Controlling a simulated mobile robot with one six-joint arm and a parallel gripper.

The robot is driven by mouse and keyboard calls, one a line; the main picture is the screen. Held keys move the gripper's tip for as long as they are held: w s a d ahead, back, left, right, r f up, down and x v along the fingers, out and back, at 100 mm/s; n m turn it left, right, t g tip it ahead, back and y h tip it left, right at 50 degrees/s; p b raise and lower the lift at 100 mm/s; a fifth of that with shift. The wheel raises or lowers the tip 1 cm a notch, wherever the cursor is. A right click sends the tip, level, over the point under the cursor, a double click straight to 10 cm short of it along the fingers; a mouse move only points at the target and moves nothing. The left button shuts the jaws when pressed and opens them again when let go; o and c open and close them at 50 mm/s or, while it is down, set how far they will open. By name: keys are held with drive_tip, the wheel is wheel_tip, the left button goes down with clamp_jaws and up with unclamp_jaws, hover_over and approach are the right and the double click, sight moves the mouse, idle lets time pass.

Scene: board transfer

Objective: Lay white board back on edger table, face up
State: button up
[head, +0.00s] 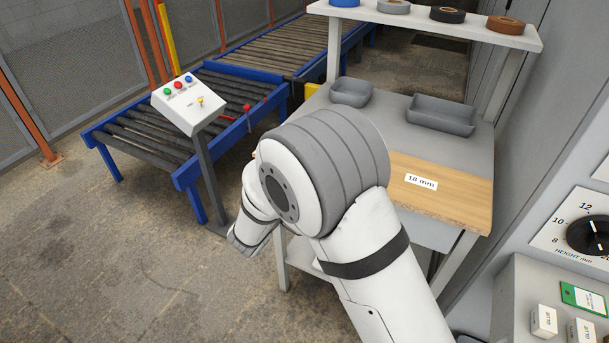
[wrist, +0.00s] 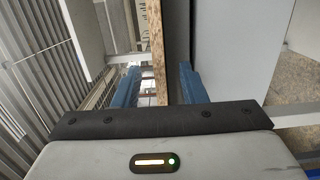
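My gripper shows in the wrist view (wrist: 158,88) with two blue fingers spread apart. A thin board (wrist: 157,40) stands edge-on between them, its raw brown edge facing the camera. Gaps show on both sides of it, so the fingers appear around it but not closed on it. A dark strip lies right of that edge; I cannot tell whether it is the board's shaded face. No clearly white board shows in the head view, where my arm hides the gripper. The grey table with a shelf of tape rolls (head: 389,112) seems to be the edger table.
A wood-coloured board (head: 440,190) marked 18 mm lies on the table's front part. Two grey trays (head: 442,115) sit behind. A button panel (head: 188,103) and blue roller conveyor (head: 140,135) stand left. A large pale panel (wrist: 235,50) stands right of the fingers.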

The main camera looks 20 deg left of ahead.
drive_tip(key=shift+s+a+b, duration=0.2)
drive_tip(key=shift+s+b, duration=0.1)
drive_tip(key=shift+s, duration=0.95)
drive_tip(key=shift+s+a+b, duration=0.15)
drive_tip(key=shift+s+b, duration=0.1)
drive_tip(key=shift+s, duration=0.5)
drive_tip(key=shift+s+a+b, duration=0.1)
drive_tip(key=shift+s+b, duration=0.15)
drive_tip(key=shift+s, duration=0.5)
drive_tip(key=o, duration=0.6)
drive_tip(key=shift+c, duration=0.2)
drive_tip(key=shift+r, duration=0.1)
drive_tip(key=s+r, duration=0.1)
drive_tip(key=s+r+p, duration=0.1)
drive_tip(key=r, duration=0.1)
drive_tip(key=s+r, duration=0.1)
drive_tip(key=shift+a+r+p, duration=0.2)
drive_tip(key=shift+r+p, duration=0.2)
